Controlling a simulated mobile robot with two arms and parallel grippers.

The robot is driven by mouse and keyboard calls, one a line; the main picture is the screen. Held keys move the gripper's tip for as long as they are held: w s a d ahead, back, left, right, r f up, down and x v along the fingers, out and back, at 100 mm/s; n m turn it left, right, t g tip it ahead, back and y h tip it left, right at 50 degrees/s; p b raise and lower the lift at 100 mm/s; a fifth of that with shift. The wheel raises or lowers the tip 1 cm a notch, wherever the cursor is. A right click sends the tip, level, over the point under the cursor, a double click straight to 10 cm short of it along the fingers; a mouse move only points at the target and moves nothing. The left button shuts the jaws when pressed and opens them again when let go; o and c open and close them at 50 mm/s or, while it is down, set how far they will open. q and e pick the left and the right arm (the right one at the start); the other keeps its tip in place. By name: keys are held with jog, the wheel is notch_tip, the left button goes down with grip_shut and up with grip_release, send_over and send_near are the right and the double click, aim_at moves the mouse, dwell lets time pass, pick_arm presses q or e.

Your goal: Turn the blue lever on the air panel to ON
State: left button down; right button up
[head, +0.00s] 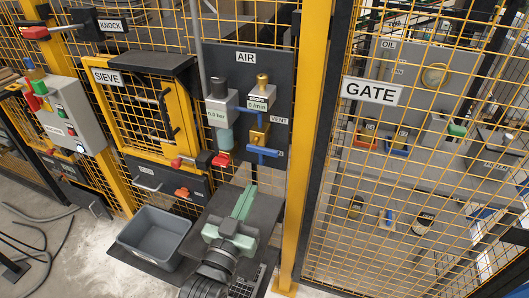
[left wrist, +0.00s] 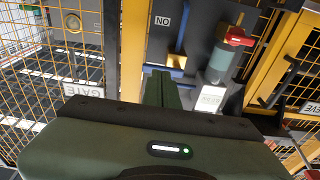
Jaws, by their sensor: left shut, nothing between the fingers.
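An upside-down ON label (left wrist: 162,20) shows on the panel. My right gripper is out of view.
A red knob (head: 221,160) under the pressure unit sits left of the lever. A yellow post (head: 303,130) and the gate mesh stand close on the right. A grey bin (head: 155,237) and the sieve door (head: 140,110) are on the left.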

pick_arm(q)
notch_tip(320, 180, up, 6)
jog(key=t+h, duration=0.1)
jog(key=t, duration=0.1)
jog(key=shift+s+d, duration=0.25)
jog(key=shift+d, duration=0.1)
jog(key=shift+r, duration=0.1)
jog(key=p+x, duration=0.4)
jog(key=x, duration=0.6)
jog(key=shift+f+p, duration=0.35)
jog(key=shift+f, duration=1.75)
jog(key=shift+w, duration=0.1)
